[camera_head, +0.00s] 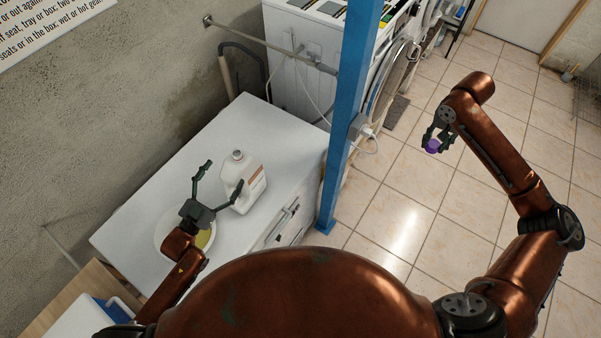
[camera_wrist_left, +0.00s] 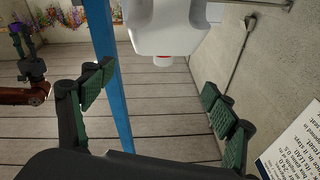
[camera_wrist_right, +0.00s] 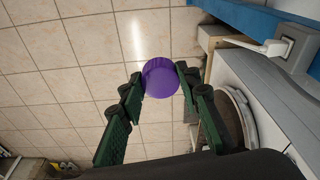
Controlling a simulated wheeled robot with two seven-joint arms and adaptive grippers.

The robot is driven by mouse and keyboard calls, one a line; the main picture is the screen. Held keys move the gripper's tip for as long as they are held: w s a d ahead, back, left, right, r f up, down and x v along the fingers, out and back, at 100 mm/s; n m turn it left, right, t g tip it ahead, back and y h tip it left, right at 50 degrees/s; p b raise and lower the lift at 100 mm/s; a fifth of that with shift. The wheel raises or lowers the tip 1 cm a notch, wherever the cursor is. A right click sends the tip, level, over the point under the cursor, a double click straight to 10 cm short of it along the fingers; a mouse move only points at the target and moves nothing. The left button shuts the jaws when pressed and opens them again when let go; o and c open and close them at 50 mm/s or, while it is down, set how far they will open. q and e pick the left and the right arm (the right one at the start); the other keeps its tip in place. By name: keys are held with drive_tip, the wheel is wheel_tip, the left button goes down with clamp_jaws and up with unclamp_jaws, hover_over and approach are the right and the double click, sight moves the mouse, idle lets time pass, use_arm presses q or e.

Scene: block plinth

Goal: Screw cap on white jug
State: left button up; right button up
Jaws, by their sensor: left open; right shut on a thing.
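The white jug (camera_head: 243,181) stands upright on the white cabinet top, its neck bare at the top. In the left wrist view the jug (camera_wrist_left: 168,28) shows at the top, ahead of the fingers. My left gripper (camera_head: 222,184) is open beside the jug, its fingers spread on the jug's near left side and not closed on it. My right gripper (camera_head: 436,139) is shut on the purple cap (camera_head: 433,146) and holds it in the air over the tiled floor, well right of the jug. In the right wrist view the cap (camera_wrist_right: 160,78) sits between the fingertips.
The white cabinet top (camera_head: 150,170) has free room left of the jug. A plate (camera_head: 166,228) with something yellowish lies partly under my left gripper. A blue post (camera_head: 349,110) stands between the jug and my right gripper. A white machine (camera_head: 295,65) stands behind.

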sight(229, 180)
use_arm(q)
drive_tip(key=s+f, duration=0.1)
drive_tip(key=s+a+f+n+g, duration=0.1)
drive_tip(key=f, duration=0.1)
drive_tip(key=s+a+f+n+g+b, duration=0.1)
drive_tip(key=f, duration=0.1)
drive_tip(key=shift+a+f+y, duration=0.2)
drive_tip(key=shift+y, duration=0.2)
use_arm(e)
drive_tip(key=s+a+f+n, duration=0.1)
drive_tip(key=s+a+f, duration=0.3)
drive_tip(key=s, duration=0.3)
drive_tip(key=s+a+f+n, duration=0.1)
drive_tip(key=s+a+f, duration=0.3)
drive_tip(key=s+f, duration=0.3)
drive_tip(key=shift+s, duration=0.25)
use_arm(q)
drive_tip(key=shift+w+d+r, duration=0.1)
drive_tip(key=shift+w+d, duration=0.1)
drive_tip(key=shift+w, duration=0.1)
drive_tip(key=p+x, duration=0.1)
drive_tip(key=x, duration=0.4)
drive_tip(key=shift+w+d+p, duration=0.1)
drive_tip(key=shift+w+p, duration=0.05)
drive_tip(key=shift+p, duration=0.15)
drive_tip(key=shift+w+d, duration=0.2)
drive_tip(key=shift+w, duration=0.1)
use_arm(e)
drive_tip(key=shift+r, duration=0.7)
